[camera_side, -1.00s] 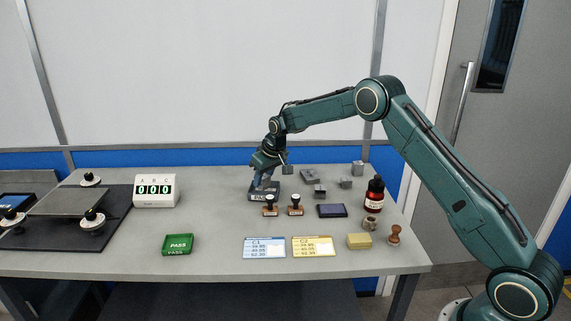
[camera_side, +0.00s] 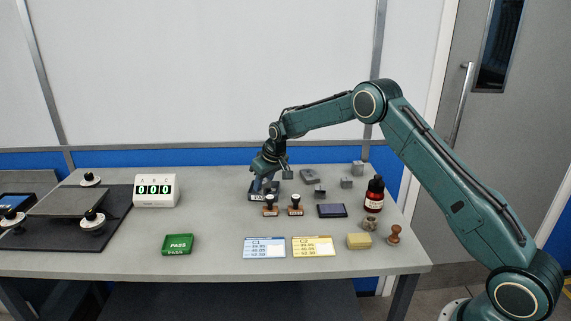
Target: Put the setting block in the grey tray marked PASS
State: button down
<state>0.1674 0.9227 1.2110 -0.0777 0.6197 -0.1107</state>
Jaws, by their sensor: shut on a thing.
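My gripper (camera_side: 262,184) points down at a dark grey tray (camera_side: 256,198) in the middle of the bench, its fingertips low at the tray. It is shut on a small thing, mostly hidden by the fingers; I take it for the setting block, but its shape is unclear. Whether it touches the tray floor cannot be told. The grey tray has a pale label on its front, too small to read. A green tray (camera_side: 177,244), clearly marked PASS, stands at the front left, apart from my gripper.
Several grey metal blocks (camera_side: 346,183) lie right of my gripper. Two stamps (camera_side: 296,206) stand just in front of the grey tray, near a dark ink pad (camera_side: 332,210). A red bottle (camera_side: 374,195) stands right. A counter (camera_side: 155,190) stands left; the bench between is clear.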

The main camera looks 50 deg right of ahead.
jog(key=c, duration=1)
grip_release()
jog(key=shift+c, duration=0.2)
jog(key=shift+r, duration=0.15)
jog(key=shift+r, duration=0.4)
jog(key=v, duration=1.2)
jog(key=shift+r, duration=0.1)
